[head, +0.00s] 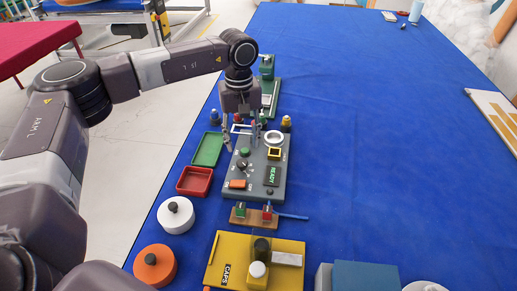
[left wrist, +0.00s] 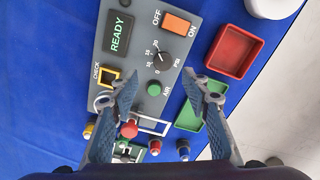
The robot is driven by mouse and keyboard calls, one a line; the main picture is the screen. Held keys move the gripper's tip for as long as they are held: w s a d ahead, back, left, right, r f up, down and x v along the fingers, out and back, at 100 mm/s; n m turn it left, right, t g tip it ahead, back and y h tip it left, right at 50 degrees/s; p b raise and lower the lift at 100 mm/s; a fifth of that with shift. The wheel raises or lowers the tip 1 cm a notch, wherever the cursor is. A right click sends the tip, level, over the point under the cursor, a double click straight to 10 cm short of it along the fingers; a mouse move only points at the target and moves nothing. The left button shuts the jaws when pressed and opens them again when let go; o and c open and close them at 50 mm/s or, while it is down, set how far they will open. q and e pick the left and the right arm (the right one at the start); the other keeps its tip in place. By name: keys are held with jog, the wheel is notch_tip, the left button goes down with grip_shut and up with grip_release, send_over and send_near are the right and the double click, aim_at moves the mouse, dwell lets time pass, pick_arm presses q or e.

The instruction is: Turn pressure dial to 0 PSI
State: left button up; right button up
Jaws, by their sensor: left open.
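The grey control panel (head: 256,190) lies on the blue table. Its black pressure dial (left wrist: 163,57) sits between the orange OFF/ON switch (left wrist: 177,23) and the green AIR button (left wrist: 154,88), with numbers and PSI printed around it. The dial also shows in the head view (head: 243,165). I cannot tell which number its pointer marks. My left gripper (left wrist: 161,80) is open and empty, pointing down above the panel, with its fingertips apart on either side of the AIR button and dial area in the wrist view. My right gripper is not in view.
The panel also carries a READY display (left wrist: 119,34) and a yellow-framed CHECK square (left wrist: 108,76). A red tray (head: 194,182) and a green tray (head: 207,149) lie to its left. A yellow board (head: 215,275) lies nearer. The table's right side is mostly clear.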

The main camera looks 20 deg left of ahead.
aim_at(242, 162)
pick_arm(q)
jog(key=f, duration=0.1)
jog(key=f+p, duration=0.1)
jog(key=s+f, duration=0.1)
jog(key=shift+a+f, duration=0.2)
jog(key=shift+a, duration=0.1)
jog(key=f, duration=0.1)
jog(key=f+p, duration=0.1)
jog(key=f, duration=0.1)
jog(key=shift+w+d+f, duration=0.1)
jog(key=shift+w+f, duration=0.05)
jog(key=shift+w, duration=0.1)
jog(key=shift+f, duration=0.25)
jog(key=c, duration=1.2)
jog(key=shift+o, duration=0.2)
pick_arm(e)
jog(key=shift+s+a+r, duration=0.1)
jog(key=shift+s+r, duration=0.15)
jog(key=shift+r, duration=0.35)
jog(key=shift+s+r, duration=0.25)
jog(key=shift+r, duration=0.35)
